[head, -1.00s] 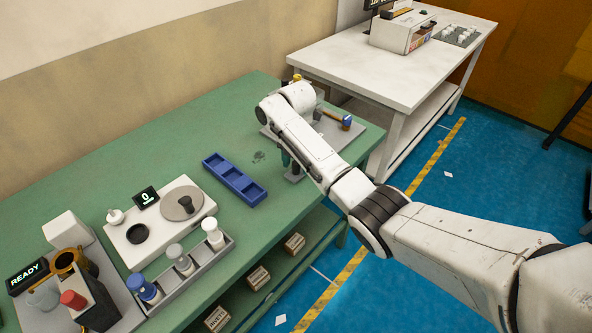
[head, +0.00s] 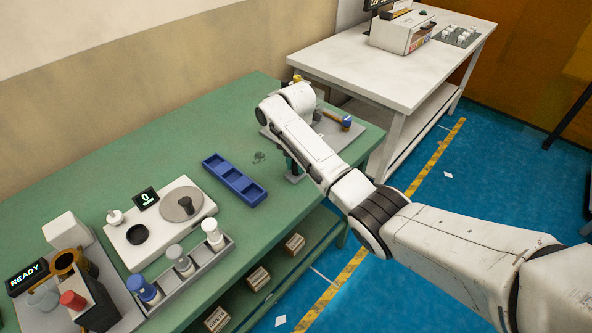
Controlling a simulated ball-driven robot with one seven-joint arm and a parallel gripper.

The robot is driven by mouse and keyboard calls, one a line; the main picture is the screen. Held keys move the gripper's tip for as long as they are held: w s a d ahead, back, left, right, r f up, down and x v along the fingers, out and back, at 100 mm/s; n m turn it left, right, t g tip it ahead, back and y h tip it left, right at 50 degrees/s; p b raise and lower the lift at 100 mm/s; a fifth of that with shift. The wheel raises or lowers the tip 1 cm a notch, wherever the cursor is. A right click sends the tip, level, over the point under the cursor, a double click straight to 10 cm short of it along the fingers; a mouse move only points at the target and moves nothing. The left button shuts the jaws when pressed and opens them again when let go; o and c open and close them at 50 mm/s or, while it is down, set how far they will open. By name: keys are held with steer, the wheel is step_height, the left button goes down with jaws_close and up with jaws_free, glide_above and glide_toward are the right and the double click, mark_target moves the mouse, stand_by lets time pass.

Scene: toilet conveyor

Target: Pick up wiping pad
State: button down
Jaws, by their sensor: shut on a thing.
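My gripper (head: 291,165) is at the right part of the green workbench, below the end of my white arm. The arm covers most of it, so only a dark and green part shows. It is shut on a small grey piece (head: 294,179), which looks like the wiping pad, low at the bench top near the front edge. I cannot tell whether the pad touches the bench. A dark smudge (head: 259,157) lies on the bench to the left of the gripper.
A blue divided tray (head: 235,180) lies left of the gripper. Further left are a white scale (head: 160,223) and a grey rack (head: 187,268) with bottles. A grey board (head: 333,137) with a blue-headed tool (head: 346,121) lies behind the arm. A white table (head: 400,65) stands beyond.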

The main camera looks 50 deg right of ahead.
steer(key=shift+r, duration=0.1)
steer(key=shift+r+b, duration=0.3)
steer(key=shift+r, duration=0.3)
steer(key=s+a+r+p, duration=0.2)
steer(key=s+r+p, duration=0.6)
steer(key=s+r, duration=0.3)
steer(key=shift+s+r, duration=0.3)
steer(key=shift+s, duration=1.1)
steer(key=shift+a, duration=0.15)
